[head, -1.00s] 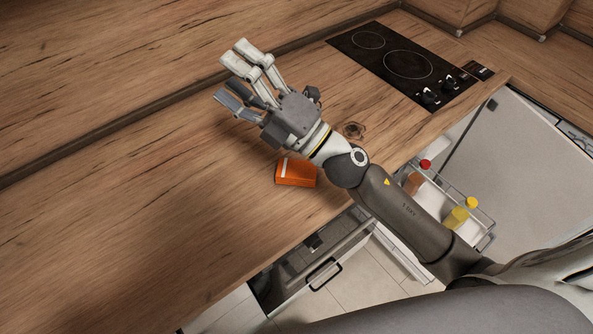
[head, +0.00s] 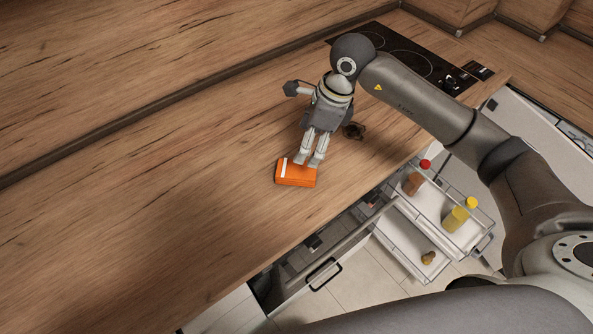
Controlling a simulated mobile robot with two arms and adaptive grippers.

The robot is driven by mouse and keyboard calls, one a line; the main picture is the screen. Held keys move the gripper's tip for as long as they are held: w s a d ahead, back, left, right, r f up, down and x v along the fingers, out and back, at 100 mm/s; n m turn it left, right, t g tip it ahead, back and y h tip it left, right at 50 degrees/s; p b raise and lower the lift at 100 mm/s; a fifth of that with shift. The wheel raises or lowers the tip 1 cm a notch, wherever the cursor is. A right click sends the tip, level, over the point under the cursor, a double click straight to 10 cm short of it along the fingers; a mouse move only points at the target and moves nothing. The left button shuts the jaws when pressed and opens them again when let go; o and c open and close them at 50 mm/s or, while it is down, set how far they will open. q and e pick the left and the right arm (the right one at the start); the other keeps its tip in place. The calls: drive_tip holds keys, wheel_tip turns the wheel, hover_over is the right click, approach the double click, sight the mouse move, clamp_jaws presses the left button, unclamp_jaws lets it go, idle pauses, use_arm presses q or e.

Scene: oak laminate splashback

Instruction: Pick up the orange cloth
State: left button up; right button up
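The orange cloth (head: 295,180), a folded block with a white stripe, lies flat on the wooden worktop near its front edge. My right gripper (head: 308,163) points down from above, with two pale fingertips close together at the cloth's back right edge. Whether they touch it is unclear. My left gripper is not in view.
A black hob (head: 400,52) lies at the back right, partly behind my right arm. An open pull-out rack (head: 420,225) with bottles stands out below the worktop's front edge. The worktop (head: 130,200) left of the cloth is clear.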

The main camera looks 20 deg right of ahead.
drive_tip(key=shift+f, duration=0.4)
drive_tip(key=p, duration=0.2)
hover_over(298, 168)
drive_tip(key=d, duration=0.1)
wheel_tip(298, 168, down, 4)
drive_tip(key=shift+s+d+f, duration=0.1)
drive_tip(key=shift+s+f, duration=0.05)
drive_tip(key=shift+f, duration=0.5)
drive_tip(key=p+x, duration=0.2)
drive_tip(key=x, duration=0.1)
drive_tip(key=shift+s+a+f, duration=0.2)
drive_tip(key=shift+w+a+f, duration=0.1)
drive_tip(key=shift+f, duration=0.4)
drive_tip(key=c, duration=1.2)
drive_tip(key=shift+r, duration=0.2)
